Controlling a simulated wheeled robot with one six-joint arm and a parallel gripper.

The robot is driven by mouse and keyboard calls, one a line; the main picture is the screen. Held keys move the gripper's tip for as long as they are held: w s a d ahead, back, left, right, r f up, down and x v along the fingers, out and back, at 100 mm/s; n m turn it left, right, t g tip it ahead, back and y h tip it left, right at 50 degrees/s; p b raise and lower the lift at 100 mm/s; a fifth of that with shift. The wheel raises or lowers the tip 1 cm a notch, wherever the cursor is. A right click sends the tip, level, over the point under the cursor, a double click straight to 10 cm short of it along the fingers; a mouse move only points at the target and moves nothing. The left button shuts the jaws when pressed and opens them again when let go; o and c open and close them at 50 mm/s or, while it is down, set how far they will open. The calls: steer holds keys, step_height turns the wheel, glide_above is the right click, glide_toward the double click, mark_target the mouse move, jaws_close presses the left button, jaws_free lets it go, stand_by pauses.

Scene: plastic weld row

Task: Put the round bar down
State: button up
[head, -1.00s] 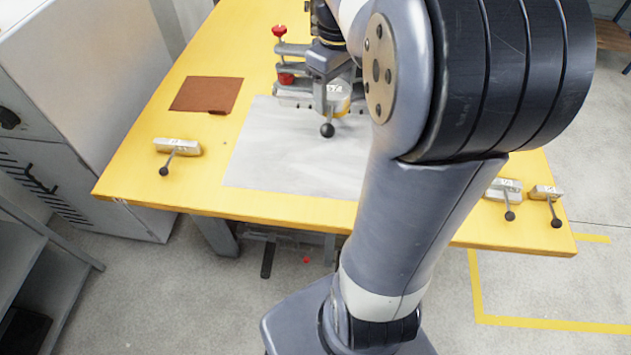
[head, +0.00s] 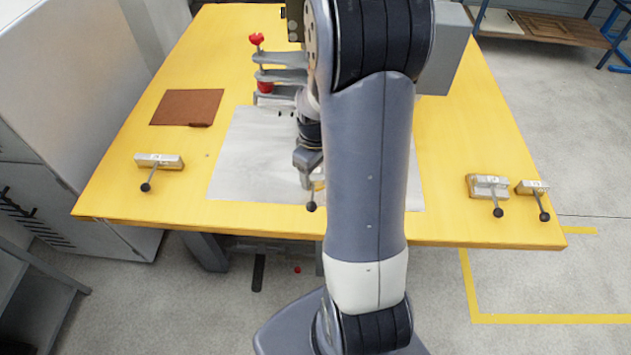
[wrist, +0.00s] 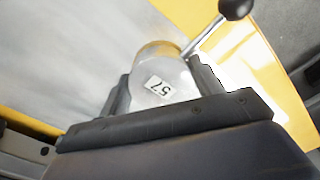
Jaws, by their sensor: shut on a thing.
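In the head view my gripper (head: 311,172) is over the front part of the grey mat (head: 250,165), partly behind my arm. Only a small part of the bar (head: 318,186) shows there. I cannot tell whether it touches the mat.
A lever-handled block (head: 160,161) lies left of the mat, and two more (head: 489,186) (head: 532,187) lie at the right. A brown sheet (head: 187,106) lies back left. A grey fixture with red knobs (head: 282,75) stands behind the mat.

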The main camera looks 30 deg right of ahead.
mark_target(316, 182)
steer(key=shift+f, duration=2.25)
steer(key=shift+f, duration=0.1)
steer(key=o, duration=1.3)
steer(key=shift+b, duration=0.3)
step_height(316, 182, up, 12)
steer(key=shift+r+p, duration=0.15)
steer(key=shift+p, duration=0.45)
steer(key=shift+f+b, duration=0.35)
steer(key=shift+f, duration=4.3)
